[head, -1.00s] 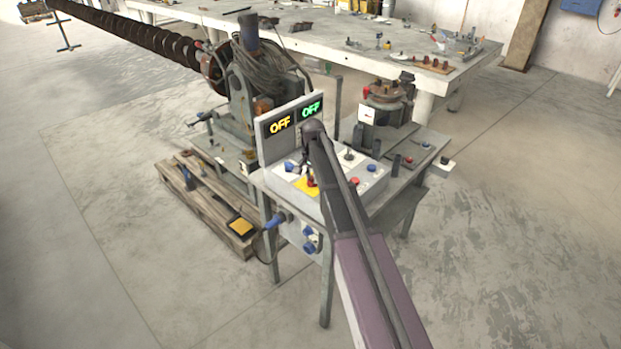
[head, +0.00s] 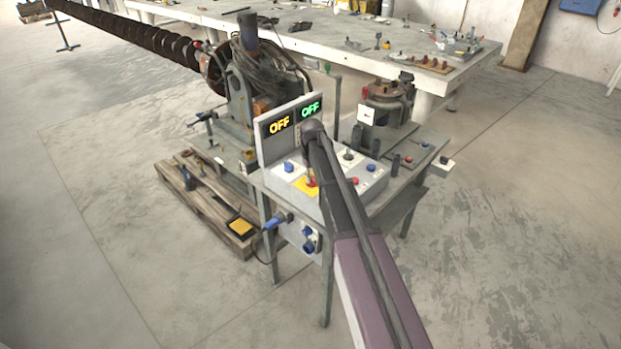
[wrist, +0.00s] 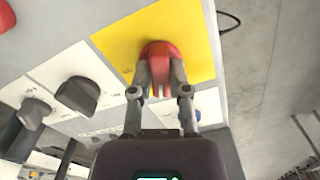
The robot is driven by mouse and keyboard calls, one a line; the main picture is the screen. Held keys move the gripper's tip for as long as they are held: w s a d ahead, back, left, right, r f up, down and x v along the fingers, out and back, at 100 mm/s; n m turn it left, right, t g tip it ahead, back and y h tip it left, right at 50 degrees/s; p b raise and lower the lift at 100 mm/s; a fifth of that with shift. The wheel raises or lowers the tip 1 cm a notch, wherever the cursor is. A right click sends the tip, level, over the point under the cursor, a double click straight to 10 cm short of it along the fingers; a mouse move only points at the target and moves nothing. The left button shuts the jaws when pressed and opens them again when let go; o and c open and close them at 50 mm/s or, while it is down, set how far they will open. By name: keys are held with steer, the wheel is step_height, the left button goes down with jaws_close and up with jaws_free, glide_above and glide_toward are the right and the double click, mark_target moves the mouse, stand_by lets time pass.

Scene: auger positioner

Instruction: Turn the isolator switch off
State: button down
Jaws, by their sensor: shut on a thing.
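The isolator switch, a red rotary knob (wrist: 161,52) on a yellow plate (wrist: 113,42), is at the upper middle of the wrist view. My gripper (wrist: 160,76) is shut on it, with one finger on each side of the red handle. The handle points down the picture, toward my wrist. In the head view, the yellow plate (head: 302,188) and a bit of the red knob (head: 311,182) show on the sloping control panel. My arm covers part of the panel there, and the fingers cannot be made out clearly.
Other controls are close by: a black knob (wrist: 77,95), a second black knob (wrist: 33,112) and a blue button (head: 289,167). Two displays above the panel read OFF, one yellow (head: 279,126) and one green (head: 310,110). A pallet (head: 205,205) lies on the floor at left.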

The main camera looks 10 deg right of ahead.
steer(key=n, duration=0.4)
stand_by(0.5)
steer(key=c, duration=0.6)
jaws_free()
steer(key=shift+r, duration=0.1)
